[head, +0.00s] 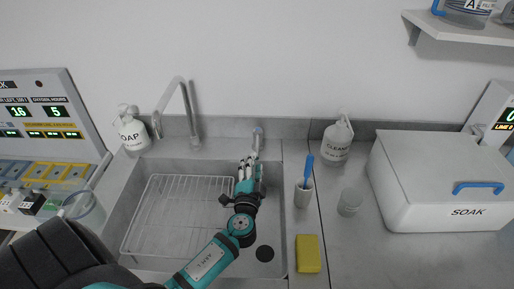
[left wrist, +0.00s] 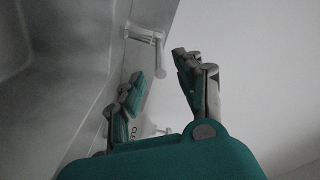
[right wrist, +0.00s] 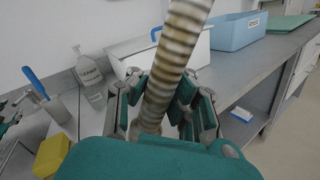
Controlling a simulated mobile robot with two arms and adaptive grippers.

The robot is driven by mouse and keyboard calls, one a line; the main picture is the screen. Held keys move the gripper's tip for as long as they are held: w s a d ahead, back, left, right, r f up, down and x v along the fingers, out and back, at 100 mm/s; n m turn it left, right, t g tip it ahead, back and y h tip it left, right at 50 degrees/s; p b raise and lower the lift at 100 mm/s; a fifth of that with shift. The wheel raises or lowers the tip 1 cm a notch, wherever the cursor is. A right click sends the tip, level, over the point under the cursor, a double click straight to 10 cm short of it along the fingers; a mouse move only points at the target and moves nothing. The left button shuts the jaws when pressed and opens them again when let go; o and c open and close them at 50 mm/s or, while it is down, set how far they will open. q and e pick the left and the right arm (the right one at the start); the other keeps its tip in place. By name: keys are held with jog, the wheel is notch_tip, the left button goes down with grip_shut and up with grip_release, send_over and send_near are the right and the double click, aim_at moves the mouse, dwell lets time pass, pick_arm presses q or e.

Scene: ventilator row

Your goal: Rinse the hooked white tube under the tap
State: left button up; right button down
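The tap (head: 180,100), a grey bent spout, stands at the sink's back left; no water shows. A separate upright lever (head: 257,140) stands at the back right of the sink. My left gripper (head: 248,165) is over the sink just in front of this lever, open and empty; the lever (left wrist: 145,35) shows beyond its fingertips in the left wrist view. My right gripper (right wrist: 158,95) is shut on a ribbed off-white tube (right wrist: 178,40) with brownish stains. The tube runs out of the top of that view, so its hook is hidden. The head view does not show the right gripper.
The sink (head: 270,205) holds a wire rack (head: 160,240). A soap bottle (head: 131,130) stands left of the tap. Right of the sink are a cleaner bottle (head: 337,143), a brush cup (head: 303,195), a clear cup (head: 350,202), a yellow sponge (head: 308,254) and the soak box (head: 430,170).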

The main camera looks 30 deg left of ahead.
aim_at(257, 147)
pick_arm(q)
jog(key=p+x, duration=0.1)
jog(key=x, duration=0.6)
jog(key=shift+w+a, duration=0.1)
jog(key=shift+w, duration=0.3)
jog(key=shift+c, duration=0.4)
grip_shut()
